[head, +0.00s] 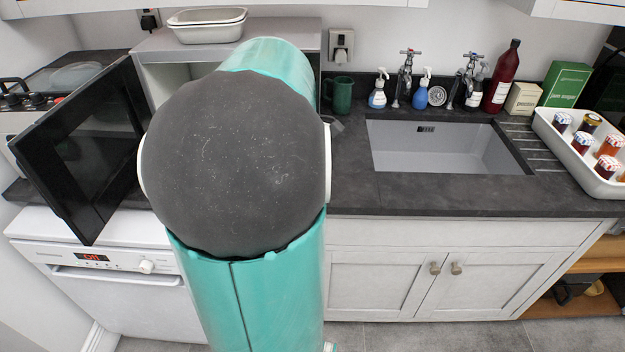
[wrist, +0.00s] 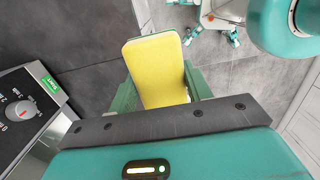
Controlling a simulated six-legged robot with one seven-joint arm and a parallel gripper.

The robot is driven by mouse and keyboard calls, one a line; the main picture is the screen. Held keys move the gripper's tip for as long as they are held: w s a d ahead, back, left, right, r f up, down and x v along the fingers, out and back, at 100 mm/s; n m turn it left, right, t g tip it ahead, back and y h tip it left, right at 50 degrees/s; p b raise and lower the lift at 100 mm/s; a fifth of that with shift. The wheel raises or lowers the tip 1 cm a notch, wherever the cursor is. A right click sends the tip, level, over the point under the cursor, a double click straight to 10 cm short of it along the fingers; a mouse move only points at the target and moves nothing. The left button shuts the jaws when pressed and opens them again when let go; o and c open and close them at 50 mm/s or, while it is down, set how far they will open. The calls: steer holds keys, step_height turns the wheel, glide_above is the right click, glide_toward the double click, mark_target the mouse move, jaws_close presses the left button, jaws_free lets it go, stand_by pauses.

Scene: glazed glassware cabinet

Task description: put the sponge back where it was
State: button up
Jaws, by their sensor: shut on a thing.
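In the wrist view, my gripper (wrist: 160,92) is shut on a yellow sponge (wrist: 155,68). Its green fingers press on the left and right sides of the sponge. In the head view, my large arm links hide the gripper and the sponge. The sponge's former place cannot be picked out.
A microwave (head: 163,47) stands behind my arm, its dark door (head: 85,150) open to the left. A panel with a knob (wrist: 20,111) is close left in the wrist view. The sink (head: 440,150), bottles (head: 502,78) and jar tray (head: 575,160) are right. Bare worktop (head: 400,195) fronts the sink.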

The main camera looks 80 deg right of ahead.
steer(key=d+f, duration=0.3)
steer(key=d, duration=0.1)
steer(key=d+f, duration=0.2)
steer(key=d, duration=0.2)
steer(key=d+f, duration=0.3)
steer(key=shift+w+d+f, duration=0.1)
steer(key=shift+d+f, duration=0.25)
steer(key=shift+d, duration=0.05)
steer(key=shift+d+f, duration=0.2)
steer(key=shift+f, duration=1.55)
steer(key=o, duration=1)
steer(key=shift+f, duration=0.1)
step_height(320, 180, up, 12)
steer(key=shift+w, duration=0.3)
